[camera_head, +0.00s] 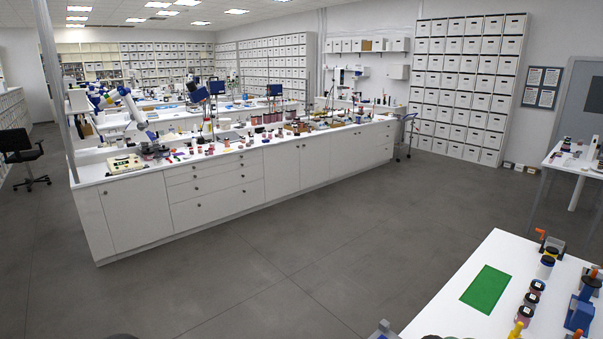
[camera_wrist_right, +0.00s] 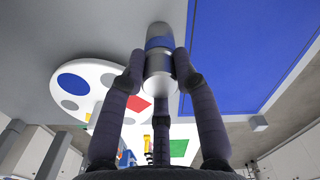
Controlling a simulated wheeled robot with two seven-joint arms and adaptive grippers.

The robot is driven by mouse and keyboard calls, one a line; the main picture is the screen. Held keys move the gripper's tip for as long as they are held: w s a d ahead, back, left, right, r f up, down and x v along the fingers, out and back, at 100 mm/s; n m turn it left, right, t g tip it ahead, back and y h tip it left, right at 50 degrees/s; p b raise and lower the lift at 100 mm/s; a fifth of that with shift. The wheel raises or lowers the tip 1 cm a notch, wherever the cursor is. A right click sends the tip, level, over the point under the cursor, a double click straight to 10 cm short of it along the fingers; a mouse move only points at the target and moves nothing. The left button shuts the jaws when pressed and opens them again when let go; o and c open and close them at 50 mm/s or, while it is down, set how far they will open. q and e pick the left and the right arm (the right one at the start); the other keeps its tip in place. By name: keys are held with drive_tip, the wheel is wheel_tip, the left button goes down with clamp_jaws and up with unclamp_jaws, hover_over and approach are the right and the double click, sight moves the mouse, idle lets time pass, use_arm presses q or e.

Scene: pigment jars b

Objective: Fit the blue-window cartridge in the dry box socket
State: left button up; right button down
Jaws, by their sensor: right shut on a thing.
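In the right wrist view my right gripper (camera_wrist_right: 158,78) is shut on a grey cylindrical cartridge (camera_wrist_right: 158,64) with a blue band, the blue window (camera_wrist_right: 158,43). The cartridge's far end points to the top of that view. Whether it touches anything beyond the fingers cannot be told. I cannot make out the dry box or its socket in either view. My left gripper is not in view.
The right wrist view shows a white disc (camera_wrist_right: 112,68) with coloured spots and a large blue panel (camera_wrist_right: 250,50). In the head view a white table (camera_head: 440,305) bears a green mat (camera_head: 487,289), several jars (camera_head: 531,299) and a blue device (camera_head: 580,312). Grey floor (camera_head: 260,270) is clear.

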drive_tip(key=shift+r+p, duration=2.15)
drive_tip(key=shift+r, duration=1.4)
